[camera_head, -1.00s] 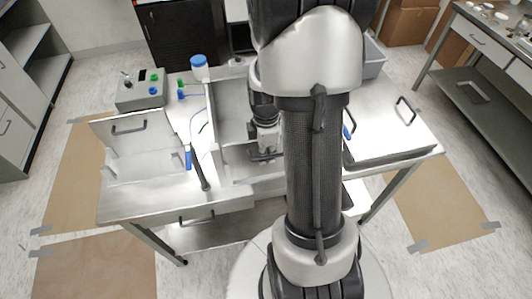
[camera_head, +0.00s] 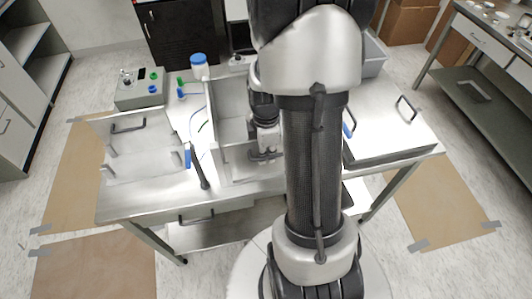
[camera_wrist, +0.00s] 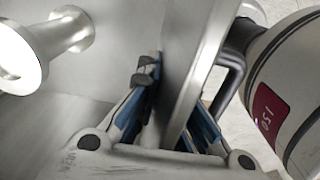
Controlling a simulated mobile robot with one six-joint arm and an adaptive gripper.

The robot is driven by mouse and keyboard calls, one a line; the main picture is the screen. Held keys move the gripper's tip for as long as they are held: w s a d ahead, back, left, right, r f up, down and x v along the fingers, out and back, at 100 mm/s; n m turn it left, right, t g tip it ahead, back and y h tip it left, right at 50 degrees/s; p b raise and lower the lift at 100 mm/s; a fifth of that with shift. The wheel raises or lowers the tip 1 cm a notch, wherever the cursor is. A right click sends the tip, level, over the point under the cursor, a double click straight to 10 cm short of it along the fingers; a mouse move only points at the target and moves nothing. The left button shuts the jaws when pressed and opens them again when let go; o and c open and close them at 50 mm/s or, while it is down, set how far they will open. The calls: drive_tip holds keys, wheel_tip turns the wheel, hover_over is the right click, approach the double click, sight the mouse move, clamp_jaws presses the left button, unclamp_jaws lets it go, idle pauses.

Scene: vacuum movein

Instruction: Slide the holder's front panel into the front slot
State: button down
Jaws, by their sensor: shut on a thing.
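The holder (camera_head: 228,98) is a grey metal box with upright walls, standing at the middle of the table in the head view. The front panel (camera_head: 238,164) is a thin metal plate at the holder's near side, partly hidden by my arm. My gripper (camera_head: 266,148) is above the panel's top edge. In the wrist view the gripper (camera_wrist: 175,110) is shut on the panel (camera_wrist: 205,55), with a blue-padded finger on each face. The front slot is hidden, and I cannot tell whether the panel's lower edge sits in it.
A metal piece with a black handle (camera_head: 128,127) lies at the left; a handled lid (camera_head: 390,125) lies at the right. A control box (camera_head: 140,92), a blue-capped bottle (camera_head: 199,66) and a black tool (camera_head: 199,168) are nearby. Flanged metal parts (camera_wrist: 22,58) show in the wrist view.

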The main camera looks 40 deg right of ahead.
drive_tip(key=c, duration=1.7)
unclamp_jaws()
drive_tip(key=shift+o, duration=0.2)
drive_tip(key=o, duration=0.4)
drive_tip(key=shift+a, duration=0.1)
drive_tip(key=shift+c, duration=0.4)
drive_tip(key=shift+r+p, duration=0.7)
drive_tip(key=shift+r, duration=0.1)
drive_tip(key=shift+o, duration=0.6)
drive_tip(key=shift+s+r+p, duration=0.1)
drive_tip(key=shift+r+p, duration=1.25)
drive_tip(key=shift+r, duration=0.35)
wheel_tip(320, 180, up, 11)
drive_tip(key=p, duration=0.8)
drive_tip(key=shift+r+p, duration=0.1)
drive_tip(key=shift+p, duration=0.3)
